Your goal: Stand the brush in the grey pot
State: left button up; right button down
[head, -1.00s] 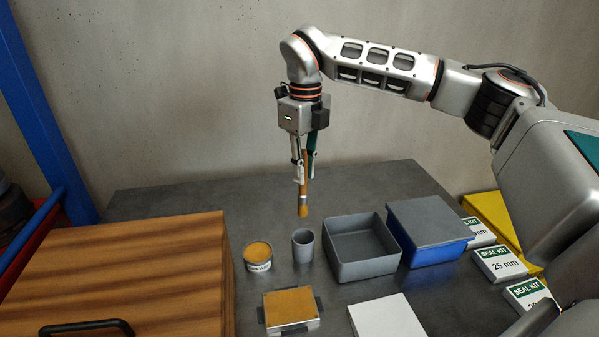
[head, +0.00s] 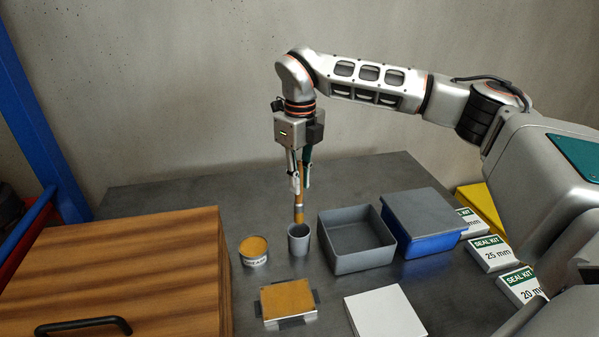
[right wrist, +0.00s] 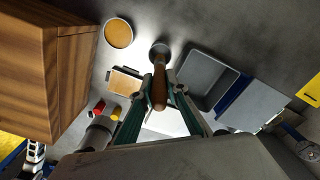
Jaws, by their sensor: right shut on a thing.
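The brush (head: 299,211) hangs nearly upright, bristles down, with a wooden handle and a metal band. My right gripper (head: 299,185) is shut on its handle; the handle also shows between the fingers in the right wrist view (right wrist: 159,92). The grey pot (head: 299,245) is a small round cup on the table. The brush's lower end is at the pot's rim in the head view, and lines up with the pot (right wrist: 160,49) in the right wrist view. I cannot tell whether the bristle tip is inside the mouth. My left gripper is not in view.
A tin with an orange-brown top (head: 254,251) stands close left of the pot. A grey open bin (head: 345,262) is close right, then a blue box with a grey lid (head: 432,243). A tan-topped block (head: 288,302) lies in front. A wooden box (head: 130,270) fills the left.

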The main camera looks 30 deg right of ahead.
aim_at(299, 202)
jog(key=shift+f, duration=1.3)
jog(key=shift+f+b, duration=0.6)
jog(key=shift+f, duration=1.15)
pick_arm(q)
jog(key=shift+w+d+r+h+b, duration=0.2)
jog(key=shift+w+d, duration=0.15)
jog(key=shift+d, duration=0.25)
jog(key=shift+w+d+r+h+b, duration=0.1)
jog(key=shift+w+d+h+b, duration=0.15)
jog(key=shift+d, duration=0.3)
pick_arm(e)
jog(key=shift+f, duration=0.55)
